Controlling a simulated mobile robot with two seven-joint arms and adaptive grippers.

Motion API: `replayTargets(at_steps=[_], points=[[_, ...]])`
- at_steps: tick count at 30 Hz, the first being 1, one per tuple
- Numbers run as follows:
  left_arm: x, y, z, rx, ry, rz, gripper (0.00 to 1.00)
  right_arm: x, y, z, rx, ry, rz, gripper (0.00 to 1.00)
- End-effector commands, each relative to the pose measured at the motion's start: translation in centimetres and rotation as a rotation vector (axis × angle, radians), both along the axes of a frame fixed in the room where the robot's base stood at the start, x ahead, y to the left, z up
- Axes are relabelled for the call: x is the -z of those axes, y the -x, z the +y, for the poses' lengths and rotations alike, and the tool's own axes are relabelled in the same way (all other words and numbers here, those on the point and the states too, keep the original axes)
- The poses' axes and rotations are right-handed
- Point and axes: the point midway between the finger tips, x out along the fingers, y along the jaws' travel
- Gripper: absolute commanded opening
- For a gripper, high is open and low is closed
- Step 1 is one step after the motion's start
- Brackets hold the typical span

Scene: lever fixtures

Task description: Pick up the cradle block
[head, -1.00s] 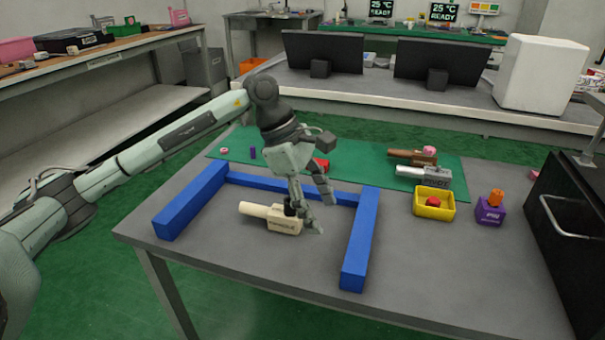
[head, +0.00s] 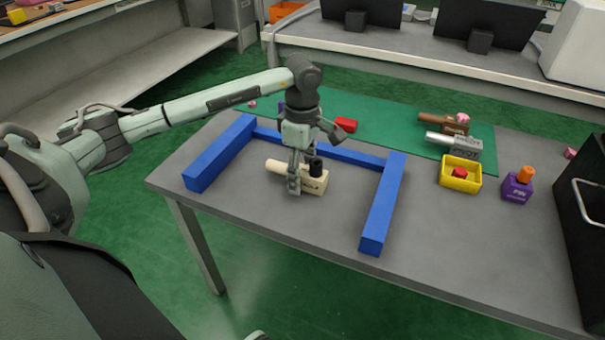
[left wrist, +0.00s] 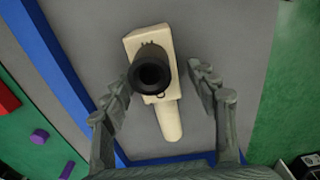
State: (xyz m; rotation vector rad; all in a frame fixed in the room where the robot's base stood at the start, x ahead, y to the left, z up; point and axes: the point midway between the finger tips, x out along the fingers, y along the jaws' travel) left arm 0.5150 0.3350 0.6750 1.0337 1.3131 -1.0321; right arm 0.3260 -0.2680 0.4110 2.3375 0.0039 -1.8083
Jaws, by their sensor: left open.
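A cream block (head: 313,182) with a rod-like handle pointing left lies on the grey table, inside a blue three-sided frame. I take it for the cradle block; its lettering is too small to read. A black round socket (head: 316,164) stands up from its top. My left gripper (head: 298,186) points down over the block, partly hiding it. In the left wrist view the open left gripper (left wrist: 160,88) has one finger on each side of the block (left wrist: 136,42), with visible gaps and the black socket (left wrist: 152,74) between them. My right gripper is not in view.
The blue frame (head: 382,208) has bars left, behind and right of the block; its front is open. The front table is clear.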

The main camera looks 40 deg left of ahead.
Motion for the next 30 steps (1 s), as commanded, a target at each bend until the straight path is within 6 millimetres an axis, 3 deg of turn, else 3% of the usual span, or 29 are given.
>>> replayTargets(at_steps=[4,18,30], points=[[-0.01,-0.01,-0.03,0.001,0.001,0.0,0.59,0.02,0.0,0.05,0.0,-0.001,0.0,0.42],[-0.05,0.0,-0.06,0.001,0.002,0.0,0.01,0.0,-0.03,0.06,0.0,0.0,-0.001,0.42],[-0.98,-0.09,-0.08,0.001,0.002,-0.004,0.01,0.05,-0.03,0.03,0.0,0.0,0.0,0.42]])
